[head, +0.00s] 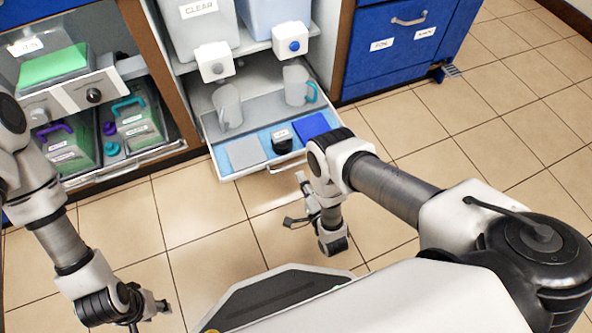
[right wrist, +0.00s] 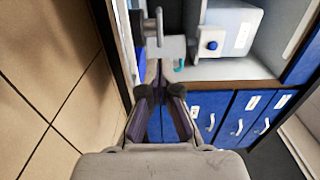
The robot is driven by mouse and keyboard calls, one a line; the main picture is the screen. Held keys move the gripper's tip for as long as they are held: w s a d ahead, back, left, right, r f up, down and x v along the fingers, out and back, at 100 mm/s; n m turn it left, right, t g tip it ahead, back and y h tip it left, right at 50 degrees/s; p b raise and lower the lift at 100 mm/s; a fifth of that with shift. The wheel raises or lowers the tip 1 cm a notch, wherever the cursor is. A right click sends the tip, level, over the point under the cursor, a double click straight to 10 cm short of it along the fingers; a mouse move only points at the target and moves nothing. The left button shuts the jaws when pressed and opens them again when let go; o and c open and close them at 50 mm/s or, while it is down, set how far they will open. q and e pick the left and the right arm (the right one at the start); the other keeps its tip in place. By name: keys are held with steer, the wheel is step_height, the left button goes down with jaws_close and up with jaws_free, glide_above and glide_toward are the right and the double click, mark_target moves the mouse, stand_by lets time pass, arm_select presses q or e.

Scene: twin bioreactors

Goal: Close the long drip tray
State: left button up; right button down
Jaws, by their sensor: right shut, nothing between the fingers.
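The long drip tray (head: 228,176) is pulled out from the bottom of the middle dispenser cabinet in the head view. It has a white rim, a light blue floor and a small handle (head: 288,166) on its front. Grey and blue pads and a small black item lie in it. My right gripper (head: 302,183) is just in front of the tray front, low over the floor. It looks apart from the tray. In the right wrist view its fingers (right wrist: 160,93) are shut and empty, pointing toward the cabinet. My left gripper (head: 155,306) is at bottom left, far from the tray; its jaws are unclear.
Two clear jugs (head: 228,106) stand at the back of the tray, below the dispenser taps (head: 215,62). An open compartment with green-filled containers (head: 138,128) is at left. Blue drawers (head: 395,50) are at right. The tiled floor (head: 190,245) in front is clear.

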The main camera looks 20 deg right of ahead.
mark_target(282, 141)
arm_select(q)
steer(key=shift+f+b, duration=2.7)
steer(key=shift+f, duration=0.2)
arm_select(e)
steer(key=shift+w+a, duration=0.15)
steer(key=shift+w, duration=2.95)
steer(key=shift+w+a, duration=0.1)
steer(key=shift+w, duration=3)
